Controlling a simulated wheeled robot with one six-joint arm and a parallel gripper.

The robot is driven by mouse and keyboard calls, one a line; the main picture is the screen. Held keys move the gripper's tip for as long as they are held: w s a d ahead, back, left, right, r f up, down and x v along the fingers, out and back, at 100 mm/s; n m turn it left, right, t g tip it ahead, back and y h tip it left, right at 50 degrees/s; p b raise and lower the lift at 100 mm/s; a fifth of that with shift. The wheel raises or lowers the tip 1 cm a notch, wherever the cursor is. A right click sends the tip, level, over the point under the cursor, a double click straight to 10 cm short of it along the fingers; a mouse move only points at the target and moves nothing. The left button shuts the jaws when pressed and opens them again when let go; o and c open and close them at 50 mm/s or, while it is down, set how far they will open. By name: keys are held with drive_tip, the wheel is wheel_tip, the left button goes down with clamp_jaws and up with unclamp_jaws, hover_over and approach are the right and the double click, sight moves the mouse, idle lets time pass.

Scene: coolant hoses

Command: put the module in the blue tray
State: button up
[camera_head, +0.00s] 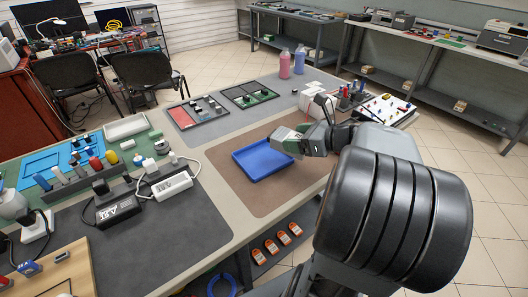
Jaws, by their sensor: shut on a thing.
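The blue tray (259,163) lies on the brown mat in the middle of the table, its inside bare where I can see it. My gripper (284,140) is over the tray's back right side and hides that corner. It is shut on a small pale and green piece (287,134), which I take to be the module. The module is small in the view and partly hidden by the jaws. I cannot tell whether it touches the tray or hangs above it.
The brown mat (239,193) is clear around the tray. A black charger (117,208) and a white power strip stand at the left. Framed panels (198,112) and pink and blue bottles (284,64) are behind. A white board with colored pieces (384,109) is at the right.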

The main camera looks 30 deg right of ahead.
drive_tip(key=w+a+f, duration=0.1)
drive_tip(key=w+f, duration=0.1)
drive_tip(key=w+a+f+b, duration=0.1)
drive_tip(key=w+f, duration=0.1)
drive_tip(key=w, duration=0.1)
drive_tip(key=w+a+f+b, duration=0.1)
drive_tip(key=w+f, duration=0.1)
drive_tip(key=w, duration=0.1)
drive_tip(key=shift+w+a+f, duration=0.1)
drive_tip(key=shift+w+f, duration=0.15)
drive_tip(key=shift+f, duration=0.15)
drive_tip(key=shift+w+a+f, duration=0.2)
drive_tip(key=shift+w+f, duration=0.25)
drive_tip(key=shift+f, duration=0.1)
drive_tip(key=shift+w+f+b, duration=0.2)
drive_tip(key=shift+f+b, duration=0.45)
drive_tip(key=shift+f, duration=1.1)
drive_tip(key=shift+f, duration=0.15)
drive_tip(key=o, duration=1.2)
drive_tip(key=shift+f, duration=0.1)
